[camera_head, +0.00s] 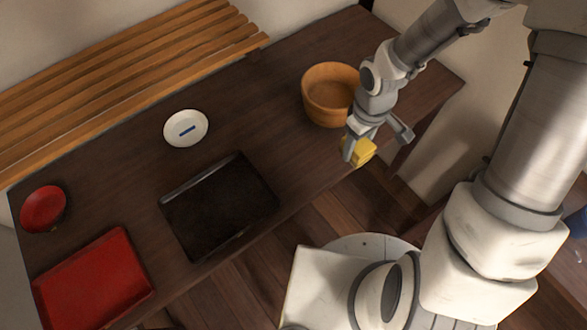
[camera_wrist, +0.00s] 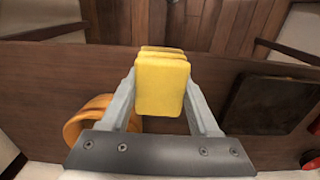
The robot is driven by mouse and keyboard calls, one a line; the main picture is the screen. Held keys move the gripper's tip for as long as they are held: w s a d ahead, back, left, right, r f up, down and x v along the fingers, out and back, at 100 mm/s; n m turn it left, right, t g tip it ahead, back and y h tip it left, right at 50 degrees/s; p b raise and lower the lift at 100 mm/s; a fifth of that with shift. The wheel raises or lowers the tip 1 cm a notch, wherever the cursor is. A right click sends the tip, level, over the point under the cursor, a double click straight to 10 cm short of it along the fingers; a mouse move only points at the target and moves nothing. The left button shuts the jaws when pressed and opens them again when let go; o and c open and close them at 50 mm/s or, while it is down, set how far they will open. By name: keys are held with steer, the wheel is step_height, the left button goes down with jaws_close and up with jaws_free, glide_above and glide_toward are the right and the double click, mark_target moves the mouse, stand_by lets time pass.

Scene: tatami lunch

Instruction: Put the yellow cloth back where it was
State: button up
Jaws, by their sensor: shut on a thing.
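My gripper (camera_head: 357,149) is shut on the yellow cloth (camera_head: 362,152), a folded yellow block. In the head view it is near the table's front edge, in front of the wooden bowl, and I cannot tell its exact height. In the wrist view the yellow cloth (camera_wrist: 162,85) sits between the two fingers of my gripper (camera_wrist: 160,88), with the dark table behind it.
The orange-brown wooden bowl (camera_head: 318,104) stands behind my gripper. A black tray (camera_head: 220,207), a white dish (camera_head: 172,128) with a blue item, a red bowl (camera_head: 43,208) and a red tray (camera_head: 92,280) lie leftward. The table (camera_head: 262,130) between dish and wooden bowl is clear.

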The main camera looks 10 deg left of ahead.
steer(key=b, duration=0.3)
glide_above(303, 173)
step_height(303, 173, down, 7)
steer(key=shift+f, duration=2)
steer(key=shift+f+b, duration=0.2)
steer(key=shift+b, duration=0.2)
steer(key=o, duration=1.4)
steer(key=shift+o, duration=0.2)
